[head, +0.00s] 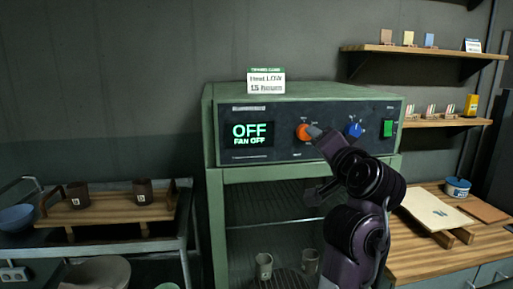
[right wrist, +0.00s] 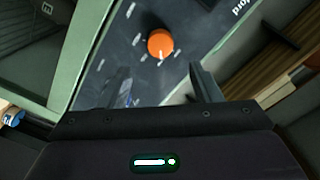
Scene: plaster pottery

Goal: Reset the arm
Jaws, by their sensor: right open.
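My right arm (head: 361,220) is dark purple and stands in front of a green cabinet (head: 212,140). My right gripper (head: 312,162) is open and empty before the control panel (head: 286,143); one fingertip appears close to the orange knob (head: 304,132). In the right wrist view my right gripper (right wrist: 160,85) has its fingers apart, with the orange knob (right wrist: 160,43) beyond the gap. Whether a finger touches the panel I cannot tell. The display (head: 250,134) reads OFF and FAN OFF. My left gripper is out of view.
A blue knob (head: 354,130) and a green switch (head: 388,128) are on the panel's right. Two cups (head: 264,266) stand inside the open cabinet. A cart (head: 110,247) with a wooden board and dark cups is left; a wooden counter (head: 440,263) is right. Shelves (head: 440,49) hang above.

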